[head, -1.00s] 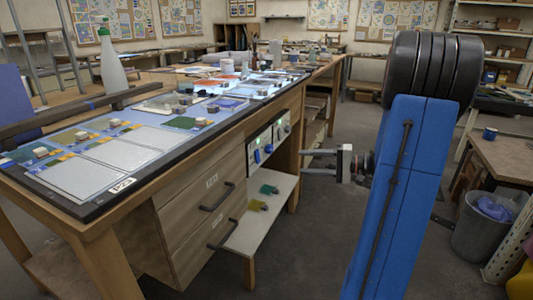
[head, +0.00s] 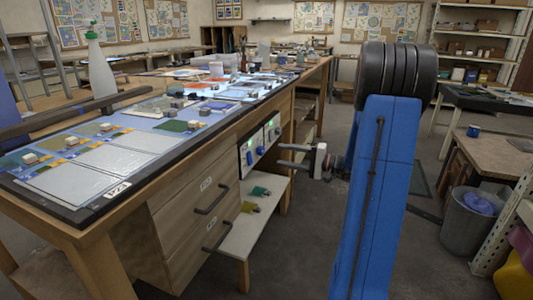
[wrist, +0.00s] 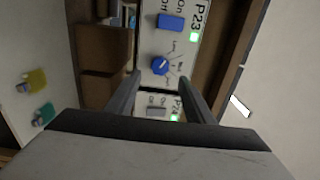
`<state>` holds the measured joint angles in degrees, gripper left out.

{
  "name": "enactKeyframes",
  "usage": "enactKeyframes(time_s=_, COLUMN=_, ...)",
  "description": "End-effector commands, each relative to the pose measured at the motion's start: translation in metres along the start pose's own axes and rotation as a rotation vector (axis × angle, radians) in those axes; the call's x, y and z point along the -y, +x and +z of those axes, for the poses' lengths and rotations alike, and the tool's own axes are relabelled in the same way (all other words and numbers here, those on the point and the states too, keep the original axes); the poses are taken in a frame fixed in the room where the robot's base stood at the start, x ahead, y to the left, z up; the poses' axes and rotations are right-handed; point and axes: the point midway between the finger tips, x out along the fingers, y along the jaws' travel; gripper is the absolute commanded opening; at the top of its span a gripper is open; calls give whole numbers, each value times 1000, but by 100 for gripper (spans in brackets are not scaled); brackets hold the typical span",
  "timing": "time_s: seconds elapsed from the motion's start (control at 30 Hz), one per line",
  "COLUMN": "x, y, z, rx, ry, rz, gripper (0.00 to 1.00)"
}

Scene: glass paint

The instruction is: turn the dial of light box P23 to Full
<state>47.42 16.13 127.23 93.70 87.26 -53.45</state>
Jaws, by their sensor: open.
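Light box P23 (wrist: 184,50) is a pale panel on the bench's side, with a blue dial (wrist: 160,66), a blue switch (wrist: 171,22) marked On and a lit green lamp (wrist: 193,37). Its dial has small labels around it; I cannot tell which one it points at. In the head view the panel (head: 254,146) sits right of the drawers. My gripper (head: 281,155) is open and empty, reaching left toward the panel. In the wrist view the dial lies ahead, between the two fingertips, and the fingers appear apart from it.
A second panel, P24 (wrist: 155,103), with a grey switch and green lamp, adjoins P23 and is partly hidden by my gripper. A low shelf (head: 240,230) below holds small coloured pieces. Drawers (head: 195,215) stand left. Glass sheets (head: 115,158) cover the bench top.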

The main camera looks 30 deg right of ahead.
Motion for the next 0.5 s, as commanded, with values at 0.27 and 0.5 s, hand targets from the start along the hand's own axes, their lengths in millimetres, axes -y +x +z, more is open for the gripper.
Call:
enactKeyframes(time_s=0.27, x=0, y=46, z=1, rx=3, ry=-1, rz=0, gripper=48)
enactKeyframes(time_s=0.5, x=0, y=72, z=0, rx=0, ry=0, rz=0, gripper=48)
